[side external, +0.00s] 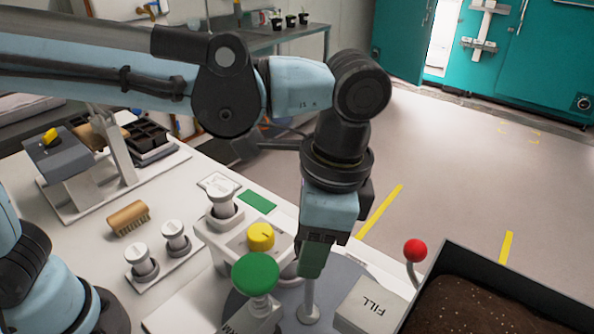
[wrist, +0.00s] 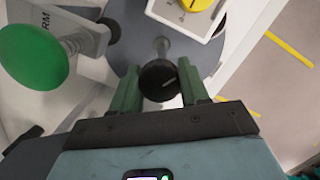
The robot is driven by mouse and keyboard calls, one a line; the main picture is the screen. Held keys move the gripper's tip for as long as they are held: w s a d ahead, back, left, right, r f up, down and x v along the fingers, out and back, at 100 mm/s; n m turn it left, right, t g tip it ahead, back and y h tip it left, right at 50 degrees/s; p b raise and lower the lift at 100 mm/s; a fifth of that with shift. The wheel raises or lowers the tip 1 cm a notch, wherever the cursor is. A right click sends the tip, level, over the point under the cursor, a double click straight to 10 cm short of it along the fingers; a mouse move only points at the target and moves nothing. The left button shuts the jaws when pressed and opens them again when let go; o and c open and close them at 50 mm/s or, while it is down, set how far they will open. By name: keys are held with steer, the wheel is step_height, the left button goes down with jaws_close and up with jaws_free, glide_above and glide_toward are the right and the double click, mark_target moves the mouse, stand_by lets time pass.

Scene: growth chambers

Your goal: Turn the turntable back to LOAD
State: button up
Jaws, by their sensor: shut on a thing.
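The turntable (side external: 345,270) is a grey disc on the white bench, partly hidden by my arm and the blocks around it. It also shows in the wrist view (wrist: 122,50). A pale post (side external: 308,303) with a wider foot stands up from it. In the wrist view a dark round knob (wrist: 158,82) tops this post. My gripper (side external: 312,262) points down with its green fingers shut on the knob, one on each side. In the side view the fingers hide the knob. I cannot read a LOAD mark in either view.
A green mushroom knob (side external: 255,273) stands close left of my gripper, on a partly lettered block. A yellow dial (side external: 260,236) is behind it.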

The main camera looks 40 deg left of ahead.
steer(key=m, duration=0.5)
steer(key=shift+m+t, duration=0.4)
steer(key=m+t, duration=0.1)
steer(key=m, duration=0.5)
steer(key=shift+w, duration=0.1)
steer(key=o, duration=0.6)
steer(key=shift+o, duration=0.2)
steer(key=shift+r, duration=3.5)
